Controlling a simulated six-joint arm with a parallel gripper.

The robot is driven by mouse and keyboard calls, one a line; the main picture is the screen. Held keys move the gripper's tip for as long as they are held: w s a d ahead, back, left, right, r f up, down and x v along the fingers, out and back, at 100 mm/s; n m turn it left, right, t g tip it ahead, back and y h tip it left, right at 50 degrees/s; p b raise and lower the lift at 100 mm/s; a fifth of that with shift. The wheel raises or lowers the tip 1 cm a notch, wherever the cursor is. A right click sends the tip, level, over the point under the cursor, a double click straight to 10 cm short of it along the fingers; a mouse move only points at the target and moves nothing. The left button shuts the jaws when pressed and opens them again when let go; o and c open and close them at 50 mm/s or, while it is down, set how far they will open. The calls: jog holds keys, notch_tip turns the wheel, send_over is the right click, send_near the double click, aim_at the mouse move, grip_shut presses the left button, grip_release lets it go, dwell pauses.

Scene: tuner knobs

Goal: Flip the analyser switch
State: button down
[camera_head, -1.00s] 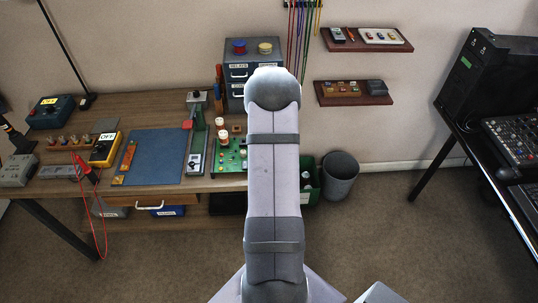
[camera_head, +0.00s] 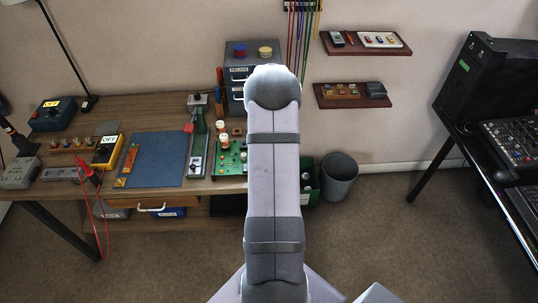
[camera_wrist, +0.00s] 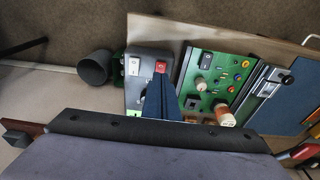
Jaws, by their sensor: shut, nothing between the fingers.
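No readable label shows which switch is the analyser's. My gripper (camera_wrist: 161,80) shows as a dark blue wedge over this panel, shut and empty. Its tip appears close to the red switch; whether it touches cannot be told. The wedge hides part of the panel. In the head view my arm covers the gripper and the panel.
A green board with knobs (camera_wrist: 213,80) stands beside the panel. The blue mat (camera_head: 157,155) lies farther left on the bench. A drawer cabinet (camera_head: 236,75) stands at the back. Boxes with OFF labels (camera_head: 105,150) are at the left. A grey bin (camera_head: 341,175) stands on the floor.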

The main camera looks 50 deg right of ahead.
jog(key=shift+r+p, duration=1.3)
jog(key=shift+r, duration=0.7)
jog(key=s+a+f+g+y, duration=0.3)
jog(key=s+a+f, duration=0.1)
jog(key=s+a, duration=0.95)
jog(key=s+a+r+n, duration=0.2)
jog(key=a+r, duration=0.1)
jog(key=a, duration=0.5)
jog(key=s+a+r+n, duration=0.1)
jog(key=a+r+n, duration=0.15)
jog(key=a, duration=0.55)
jog(key=w+a+r+n+t+h, duration=0.1)
jog(key=w+a+r+n, duration=0.3)
jog(key=a+r, duration=0.2)
jog(key=shift+a+t+h, duration=0.4)
jog(key=shift+a, duration=0.8)
jog(key=shift+n, duration=0.25)
